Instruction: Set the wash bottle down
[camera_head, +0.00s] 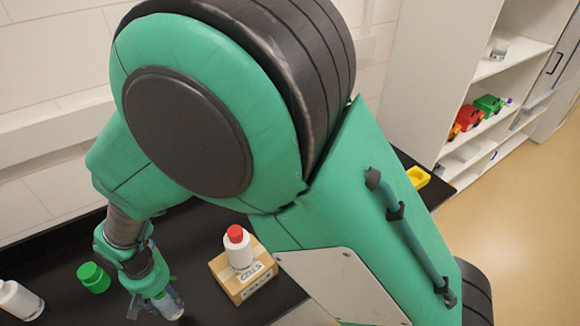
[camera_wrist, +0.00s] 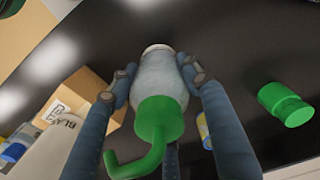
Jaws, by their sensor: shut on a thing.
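The wash bottle (camera_wrist: 158,85) has a pale, translucent body and a green cap with a bent green spout. In the wrist view it sits between the two fingers of my gripper (camera_wrist: 157,72), which is shut on its body. In the head view my gripper (camera_head: 148,288) is low over the black bench (camera_head: 205,225) at lower left. Only the clear lower part of the wash bottle (camera_head: 170,304) shows there, below the fingers. I cannot tell whether its base touches the bench.
A cardboard box (camera_head: 244,280) bearing a white bottle with a red cap (camera_head: 238,248) is close on the right. Another white bottle (camera_head: 20,299) is at far left. A yellow thing (camera_head: 418,176) lies near the bench's right end.

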